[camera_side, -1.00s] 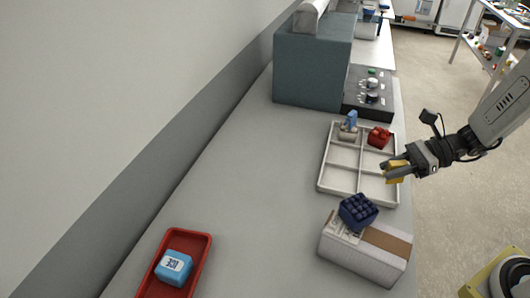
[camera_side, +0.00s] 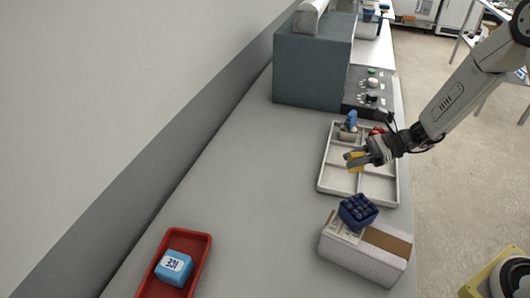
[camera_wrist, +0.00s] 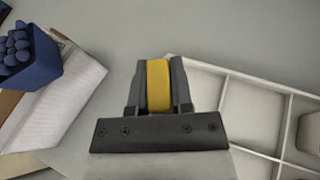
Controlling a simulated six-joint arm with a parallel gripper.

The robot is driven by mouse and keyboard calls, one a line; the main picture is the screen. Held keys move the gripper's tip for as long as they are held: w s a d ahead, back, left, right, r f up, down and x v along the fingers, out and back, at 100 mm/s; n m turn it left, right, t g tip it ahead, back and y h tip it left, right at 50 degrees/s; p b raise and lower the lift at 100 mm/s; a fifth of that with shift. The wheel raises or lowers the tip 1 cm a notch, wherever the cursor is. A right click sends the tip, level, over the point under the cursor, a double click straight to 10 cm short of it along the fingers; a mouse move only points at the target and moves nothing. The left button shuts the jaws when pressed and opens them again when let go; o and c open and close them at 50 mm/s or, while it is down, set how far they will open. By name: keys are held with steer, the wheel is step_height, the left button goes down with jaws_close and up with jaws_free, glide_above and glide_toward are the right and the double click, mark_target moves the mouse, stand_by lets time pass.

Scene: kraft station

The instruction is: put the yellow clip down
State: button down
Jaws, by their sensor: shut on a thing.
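The yellow clip (camera_side: 356,161) is between the fingers of my gripper (camera_side: 358,158), above the divided white tray (camera_side: 322,186). In the wrist view the clip (camera_wrist: 158,85) shows as a yellow block with a dark finger of my gripper (camera_wrist: 158,90) on each side. My gripper is shut on it. In that view the tray (camera_wrist: 222,100) lies to the right of the fingers. The clip's height over the tray is hard to tell.
A blue knobbed thing (camera_side: 357,211) sits on a cardboard box (camera_side: 365,252) in front of the tray. A blue-topped item (camera_side: 350,122) and a partly hidden red item (camera_side: 377,131) are in the tray's far compartments. A red tray (camera_side: 204,250) holds a blue ICE block (camera_side: 174,267).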

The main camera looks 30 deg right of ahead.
steer(key=shift+w+f, duration=1.55)
steer(key=shift+f, duration=0.3)
steer(key=shift+w+f, duration=0.25)
steer(key=shift+f, duration=1.6)
steer(key=c, duration=0.5)
jaws_free()
steer(key=shift+f, duration=0.1)
steer(key=v, duration=1.2)
